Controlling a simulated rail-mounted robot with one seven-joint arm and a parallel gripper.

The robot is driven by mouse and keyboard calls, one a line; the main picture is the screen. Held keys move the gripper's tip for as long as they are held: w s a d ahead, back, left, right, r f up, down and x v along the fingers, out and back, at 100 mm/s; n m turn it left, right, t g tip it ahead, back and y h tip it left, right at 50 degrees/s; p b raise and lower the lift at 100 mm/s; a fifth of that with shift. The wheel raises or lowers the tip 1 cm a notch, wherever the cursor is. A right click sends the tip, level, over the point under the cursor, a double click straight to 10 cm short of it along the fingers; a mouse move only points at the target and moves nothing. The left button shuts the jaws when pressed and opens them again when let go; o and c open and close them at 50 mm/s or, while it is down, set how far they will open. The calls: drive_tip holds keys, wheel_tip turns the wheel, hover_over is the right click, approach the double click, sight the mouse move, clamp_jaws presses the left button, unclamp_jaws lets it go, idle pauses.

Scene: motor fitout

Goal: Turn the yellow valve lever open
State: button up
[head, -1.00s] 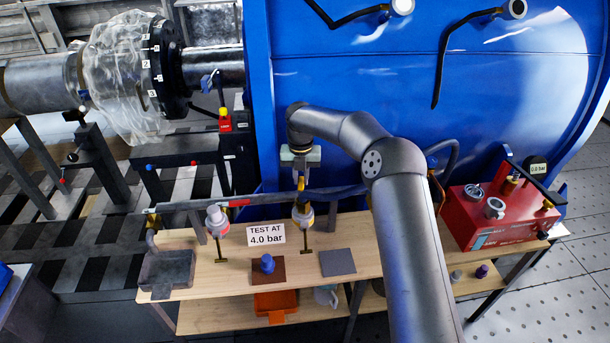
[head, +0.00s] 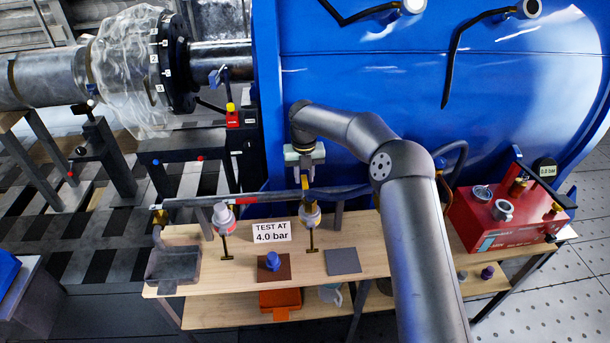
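The yellow valve lever (head: 306,187) stands upright on the right-hand valve (head: 310,215) of the pipe that runs along the bench. My gripper (head: 305,172) points down from the end of my arm, directly above the lever, with its pale fingers close to the lever's top. The fingers are small here, and I cannot tell whether they touch the lever or how far apart they are.
A sign reading "TEST AT 4.0 bar" (head: 271,232) stands between the valves. The wooden bench (head: 215,272) carries a grey tray (head: 173,265) and a blue-knobbed part (head: 272,260). A red pump unit (head: 495,225) stands right, its gauge (head: 545,169) showing 0.0 bar. The blue tank (head: 350,85) is close behind.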

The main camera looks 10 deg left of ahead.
sight(304, 181)
drive_tip(key=shift+o, duration=0.6)
wheel_tip(304, 181, up, 17)
drive_tip(key=b, duration=0.1)
drive_tip(key=shift+r, duration=0.2)
